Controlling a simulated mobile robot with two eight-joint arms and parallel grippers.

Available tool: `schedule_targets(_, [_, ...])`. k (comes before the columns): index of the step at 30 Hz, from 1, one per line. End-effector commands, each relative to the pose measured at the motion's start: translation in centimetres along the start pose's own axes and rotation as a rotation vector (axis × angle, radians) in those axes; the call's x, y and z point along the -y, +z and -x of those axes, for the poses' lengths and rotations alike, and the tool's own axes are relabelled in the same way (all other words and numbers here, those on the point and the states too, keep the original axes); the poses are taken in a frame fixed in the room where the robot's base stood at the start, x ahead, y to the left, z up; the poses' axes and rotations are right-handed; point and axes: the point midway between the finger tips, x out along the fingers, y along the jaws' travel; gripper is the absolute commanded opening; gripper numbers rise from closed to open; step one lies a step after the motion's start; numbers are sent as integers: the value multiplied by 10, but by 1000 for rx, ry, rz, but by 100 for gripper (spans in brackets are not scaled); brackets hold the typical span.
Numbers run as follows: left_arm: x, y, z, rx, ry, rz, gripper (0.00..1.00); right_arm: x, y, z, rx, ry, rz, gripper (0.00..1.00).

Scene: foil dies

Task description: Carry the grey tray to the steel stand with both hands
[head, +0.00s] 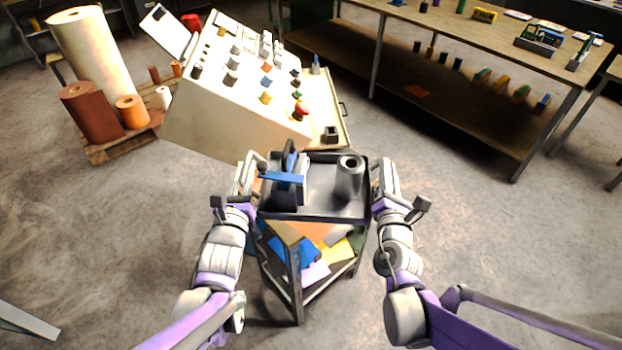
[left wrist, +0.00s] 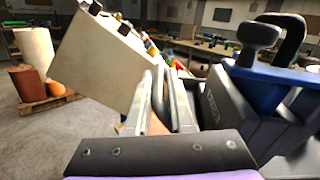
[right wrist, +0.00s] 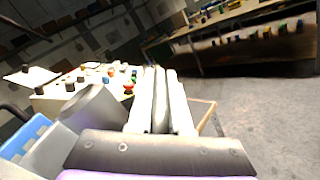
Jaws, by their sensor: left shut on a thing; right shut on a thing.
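The grey tray (head: 318,216) is in the middle of the head view, between my two grippers. A dark tool with a blue bar (head: 283,178) and a grey hollow cylinder (head: 349,178) stand upright on it. My left gripper (head: 250,172) is shut on the tray's left side, and its fingers show in the left wrist view (left wrist: 165,100). My right gripper (head: 379,176) is shut on the right side, and it also shows in the right wrist view (right wrist: 160,100). A dark metal-legged frame (head: 295,280) is below the tray; I cannot tell whether they touch. I cannot identify the steel stand for sure.
Coloured sheets (head: 315,270) lie on the frame's lower shelf. A cream cabinet (head: 215,125) with knobs and a red button stands just beyond the tray. A pallet (head: 125,145) with rolls is at the left. A long bench (head: 490,45) is at the back right. Floor at right is clear.

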Motion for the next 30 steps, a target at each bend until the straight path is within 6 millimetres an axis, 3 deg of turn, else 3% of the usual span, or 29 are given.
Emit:
schedule_targets(13, [-1,-9,-9,2,-3,-1,0,4,-9,-9,-3,1,1,0])
schedule_targets(30, [-13,-55,-58,1,-4,-1,0,26,-51,-58,-4,1,1,0])
